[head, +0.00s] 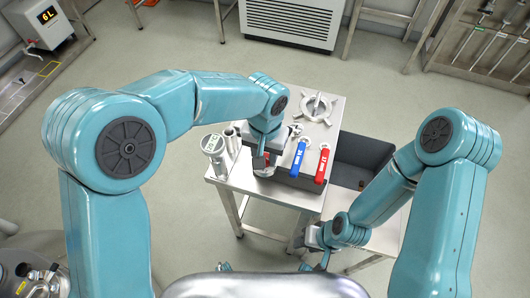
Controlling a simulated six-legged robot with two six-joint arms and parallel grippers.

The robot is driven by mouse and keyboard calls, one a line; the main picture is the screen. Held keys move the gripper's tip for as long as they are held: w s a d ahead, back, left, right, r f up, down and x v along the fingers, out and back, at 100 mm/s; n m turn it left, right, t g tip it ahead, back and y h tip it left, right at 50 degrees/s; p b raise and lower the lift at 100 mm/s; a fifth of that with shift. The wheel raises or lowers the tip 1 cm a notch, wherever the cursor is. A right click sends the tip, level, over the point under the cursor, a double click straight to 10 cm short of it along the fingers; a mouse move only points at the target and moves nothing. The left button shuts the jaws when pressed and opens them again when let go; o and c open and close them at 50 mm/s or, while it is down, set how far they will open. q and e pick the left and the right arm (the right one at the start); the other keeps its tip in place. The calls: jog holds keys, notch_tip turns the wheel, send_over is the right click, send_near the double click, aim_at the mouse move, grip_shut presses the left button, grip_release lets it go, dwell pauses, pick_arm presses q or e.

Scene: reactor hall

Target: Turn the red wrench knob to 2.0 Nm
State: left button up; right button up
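A wrench with a red handle (322,165) and one with a blue handle (297,158) stand side by side at the front of the steel table (222,190). Just left of them, my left gripper (262,163) points down over a small part with red on it. The gripper hides most of this part, so I cannot tell whether the fingers are closed on it. No 2.0 Nm reading is legible. My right gripper (314,248) is low, in front of the table's right side, apart from the wrenches; its fingers are too small to judge.
A round gauge with a display (213,145) stands at the table's left edge. A grey handwheel-like part (317,107) lies at the back of the table. A dark open bin (360,155) is on the right.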

dwell(0.8)
pick_arm(q)
jog(key=o, duration=1.1)
jog(key=shift+c, duration=0.2)
jog(key=shift+r, duration=0.1)
notch_tip(320, 180, up, 16)
jog(key=p, duration=0.1)
jog(key=shift+r, duration=0.15)
notch_tip(320, 180, down, 16)
jog(key=shift+f, duration=0.2)
